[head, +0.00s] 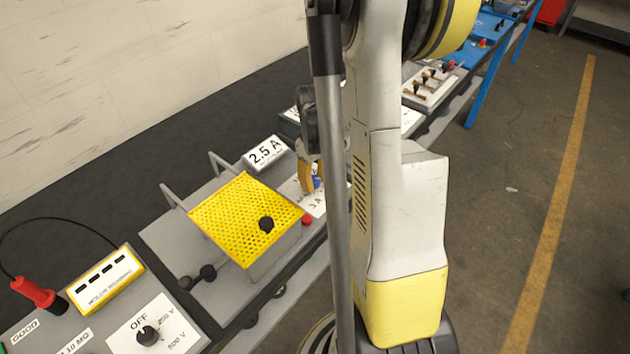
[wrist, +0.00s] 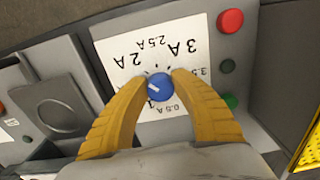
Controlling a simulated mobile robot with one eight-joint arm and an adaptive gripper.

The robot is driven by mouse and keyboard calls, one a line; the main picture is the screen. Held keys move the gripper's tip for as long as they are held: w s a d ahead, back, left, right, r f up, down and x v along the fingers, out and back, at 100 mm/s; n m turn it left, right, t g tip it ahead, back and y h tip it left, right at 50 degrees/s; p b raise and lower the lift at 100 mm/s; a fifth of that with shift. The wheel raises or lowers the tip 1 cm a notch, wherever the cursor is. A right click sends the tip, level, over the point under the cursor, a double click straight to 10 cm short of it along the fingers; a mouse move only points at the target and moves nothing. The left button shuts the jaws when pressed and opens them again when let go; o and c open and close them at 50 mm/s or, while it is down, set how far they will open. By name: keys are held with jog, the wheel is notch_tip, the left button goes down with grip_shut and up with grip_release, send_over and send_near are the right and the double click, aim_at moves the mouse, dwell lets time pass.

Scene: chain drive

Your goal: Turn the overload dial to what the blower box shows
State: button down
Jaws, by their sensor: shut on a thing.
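The overload dial (wrist: 160,87) is a blue knob on a white scale plate (wrist: 118,45) with upside-down labels, among them 2 A, 2.5 A, 3 A and 0.5 A. Its white mark lies toward the left and slightly down in the wrist view; I cannot tell exactly which label it meets. My gripper (wrist: 159,80) is shut on the dial, one yellow fingertip on each side. In the head view my gripper (head: 310,178) reaches down to the dial panel, partly hidden by my arm. A grey box with a white sign (head: 266,151) reads 2.5 A.
A red button (wrist: 230,20) and green buttons sit right of the scale plate. A yellow perforated guard (head: 235,212) stands beside the panel. A tester with a knob (head: 148,335) and a red plug (head: 38,292) are at lower left. The floor at right is clear.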

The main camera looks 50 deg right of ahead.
aim_at(314, 180)
jog(key=m, duration=0.4)
jog(key=shift+a+b, duration=0.1)
jog(key=shift+b, duration=0.2)
jog(key=shift+m, duration=2.2)
jog(key=c, duration=1)
grip_release()
jog(key=shift+c, duration=0.2)
jog(key=shift+r, duration=0.1)
notch_tip(314, 180, up, 12)
